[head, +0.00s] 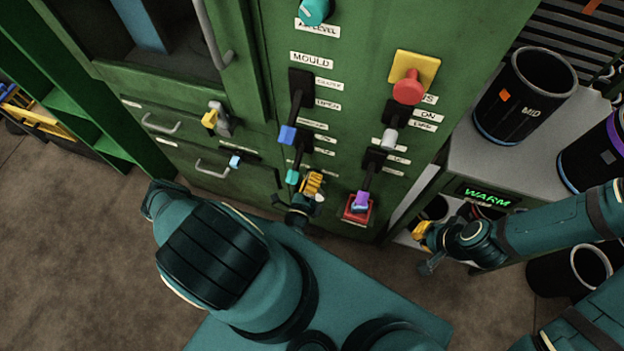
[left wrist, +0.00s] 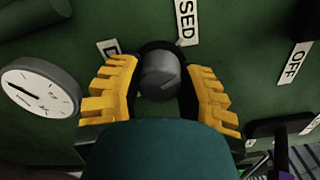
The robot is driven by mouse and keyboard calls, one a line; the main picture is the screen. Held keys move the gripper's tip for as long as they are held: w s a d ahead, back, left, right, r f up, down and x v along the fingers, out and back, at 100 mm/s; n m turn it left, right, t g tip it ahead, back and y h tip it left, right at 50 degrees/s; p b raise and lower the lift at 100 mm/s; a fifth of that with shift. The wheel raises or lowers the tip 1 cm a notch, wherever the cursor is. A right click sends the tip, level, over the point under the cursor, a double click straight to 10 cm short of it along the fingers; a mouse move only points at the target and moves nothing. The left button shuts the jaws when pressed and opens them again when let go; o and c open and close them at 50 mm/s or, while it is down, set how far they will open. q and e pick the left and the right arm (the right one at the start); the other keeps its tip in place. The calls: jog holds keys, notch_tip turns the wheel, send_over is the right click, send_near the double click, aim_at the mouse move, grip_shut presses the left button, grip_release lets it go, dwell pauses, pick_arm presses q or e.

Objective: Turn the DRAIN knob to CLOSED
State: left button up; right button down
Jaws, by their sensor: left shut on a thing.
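The DRAIN knob (left wrist: 160,76) is a round dark grey knob on the green panel, in the left wrist view. My left gripper (left wrist: 160,85) has a yellow ribbed finger on each side of it and is shut on it. A white label ending in "SED" (left wrist: 187,20) is just above the knob, and a partly covered label starting with "D" (left wrist: 109,47) is to its left. The knob's pointer direction is unclear. In the head view my left gripper (head: 312,185) is low on the panel and hides the knob. My right gripper (head: 422,236) is away from the panel, beside the grey bench.
A dial gauge (left wrist: 41,87) and an OFF label (left wrist: 295,63) flank the knob. Above my left gripper are levers with blue (head: 287,135) and teal (head: 292,176) ends. A purple-tipped lever (head: 362,199) is to its right. A black MID container (head: 525,97) stands on the bench.

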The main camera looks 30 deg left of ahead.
pick_arm(q)
jog(key=n, duration=0.4)
jog(key=shift+b, duration=0.4)
jog(key=shift+n, duration=0.3)
jog(key=o, duration=1.2)
jog(key=shift+o, duration=0.2)
jog(key=v, duration=1.2)
jog(key=shift+d, duration=0.1)
